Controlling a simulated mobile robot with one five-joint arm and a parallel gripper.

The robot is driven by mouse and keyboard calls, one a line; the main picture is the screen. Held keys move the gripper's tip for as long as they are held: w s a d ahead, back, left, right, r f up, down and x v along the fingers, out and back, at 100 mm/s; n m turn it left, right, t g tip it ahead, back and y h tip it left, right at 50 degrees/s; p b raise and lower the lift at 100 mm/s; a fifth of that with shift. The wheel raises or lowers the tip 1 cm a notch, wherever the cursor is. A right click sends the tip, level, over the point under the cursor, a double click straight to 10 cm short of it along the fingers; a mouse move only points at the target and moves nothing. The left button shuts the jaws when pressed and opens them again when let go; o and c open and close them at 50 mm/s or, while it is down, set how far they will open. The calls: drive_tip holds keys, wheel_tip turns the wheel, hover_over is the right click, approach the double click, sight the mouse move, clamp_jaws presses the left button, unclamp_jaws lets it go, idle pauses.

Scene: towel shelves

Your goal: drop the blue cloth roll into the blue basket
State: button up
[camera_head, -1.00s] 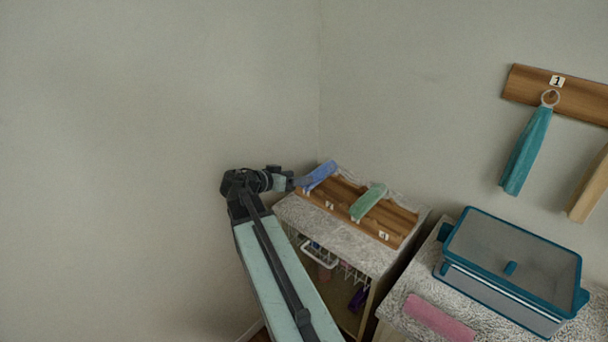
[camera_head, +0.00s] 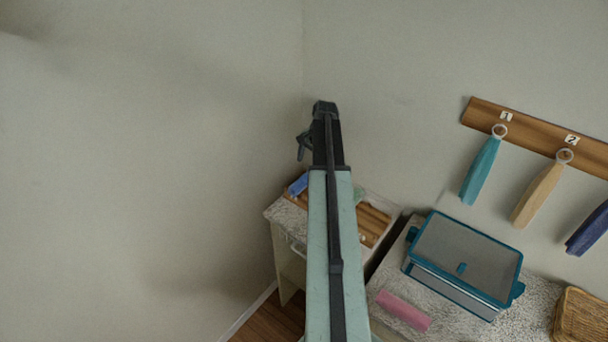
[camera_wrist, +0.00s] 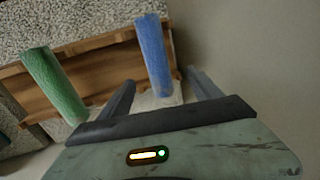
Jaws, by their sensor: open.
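The blue cloth roll (camera_head: 299,184) lies on a wooden rack (camera_head: 376,222) on top of the small cabinet in the corner. In the wrist view the blue roll (camera_wrist: 154,50) lies ahead of my gripper (camera_wrist: 160,79), its near end showing between the two fingers. My gripper (camera_head: 304,146) is open and empty. It appears above the rack, apart from the roll; the exact gap is unclear. A lidded, blue-rimmed box with grey sides (camera_head: 410,268) stands on the right-hand counter, its lid looking closed. No other blue basket shows.
A green roll (camera_wrist: 55,86) lies beside the blue one on the rack. A pink roll (camera_head: 403,310) and a wicker basket (camera_head: 583,318) are on the right counter. Towels hang from a numbered wall rail (camera_head: 535,132). Walls close in behind the cabinet.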

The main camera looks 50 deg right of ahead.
sight(306, 175)
drive_tip(key=shift+a+b+x, duration=0.1)
drive_tip(key=shift+b+x, duration=1.95)
drive_tip(key=shift+a+b+x, duration=0.15)
drive_tip(key=shift+b+x, duration=1.9)
drive_tip(key=shift+s+r, duration=0.15)
clamp_jaws()
drive_tip(key=shift+r+p, duration=0.5)
drive_tip(key=shift+p, duration=0.25)
drive_tip(key=p+v, duration=0.3)
drive_tip(key=shift+w+r, duration=0.15)
drive_tip(key=shift+w, duration=0.15)
drive_tip(key=s+a, duration=1)
drive_tip(key=s, duration=0.2)
drive_tip(key=shift+a+r+p, duration=0.3)
drive_tip(key=shift+r+p, duration=0.1)
drive_tip(key=shift+p, duration=0.05)
